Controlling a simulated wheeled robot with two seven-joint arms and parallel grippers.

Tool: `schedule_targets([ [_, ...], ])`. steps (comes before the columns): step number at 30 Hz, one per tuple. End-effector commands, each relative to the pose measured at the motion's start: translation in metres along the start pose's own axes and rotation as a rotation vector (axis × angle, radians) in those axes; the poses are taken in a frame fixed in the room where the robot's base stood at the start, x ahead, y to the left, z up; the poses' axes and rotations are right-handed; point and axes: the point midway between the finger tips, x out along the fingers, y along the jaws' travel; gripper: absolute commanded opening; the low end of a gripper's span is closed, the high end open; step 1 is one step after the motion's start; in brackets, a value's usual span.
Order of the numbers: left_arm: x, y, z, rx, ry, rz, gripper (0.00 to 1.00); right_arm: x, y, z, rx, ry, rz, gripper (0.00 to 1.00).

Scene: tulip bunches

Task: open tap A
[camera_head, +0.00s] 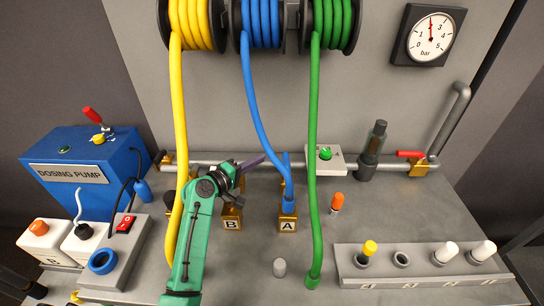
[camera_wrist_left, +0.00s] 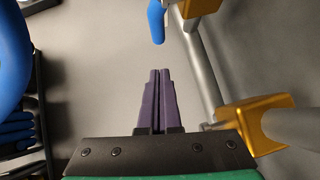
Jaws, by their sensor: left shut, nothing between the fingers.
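Tap A is at the brass block (camera_head: 287,222) marked "A", in the middle of the bench in the head view. A narrow blue lever (camera_head: 286,165) stands up above it, beside the blue hose's end. My left gripper (camera_head: 252,163) is left of this lever, near the pipe, and its purple fingers are shut and empty. In the left wrist view the closed fingers (camera_wrist_left: 160,82) point toward a rounded blue bar (camera_wrist_left: 156,22) with a gap between. That bar sits beside brass fittings and looks like the lever, but I cannot be sure. My right gripper is not seen.
A brass block (camera_head: 232,220) marked "B" stands just left, partly behind my left arm. Yellow (camera_head: 180,130), blue (camera_head: 252,100) and green (camera_head: 313,150) hoses hang from reels. A grey pipe (camera_head: 340,165) runs along the back. A red-handled valve (camera_head: 410,155) is at right.

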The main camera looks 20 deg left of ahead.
Motion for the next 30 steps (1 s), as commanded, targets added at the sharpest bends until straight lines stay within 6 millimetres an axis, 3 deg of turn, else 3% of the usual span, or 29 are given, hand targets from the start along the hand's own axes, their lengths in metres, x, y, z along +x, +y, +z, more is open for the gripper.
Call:
schedule_targets([
  [3,0.023,0.004,0.007,-0.005,-0.002,0.001,0.0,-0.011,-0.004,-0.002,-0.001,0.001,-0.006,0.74],
  [9,0.041,0.002,0.026,-0.001,-0.001,0.0,0.0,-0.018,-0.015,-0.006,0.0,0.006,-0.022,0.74],
  [20,0.043,-0.001,0.028,0.001,-0.002,0.0,0.0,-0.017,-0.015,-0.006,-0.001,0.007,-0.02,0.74],
  [25,0.052,-0.004,0.033,0.016,-0.073,0.01,0.0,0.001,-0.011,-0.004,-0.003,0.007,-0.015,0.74],
  [30,0.054,0.0,0.036,0.011,-0.093,0.011,0.0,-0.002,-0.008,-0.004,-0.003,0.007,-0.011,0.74],
])
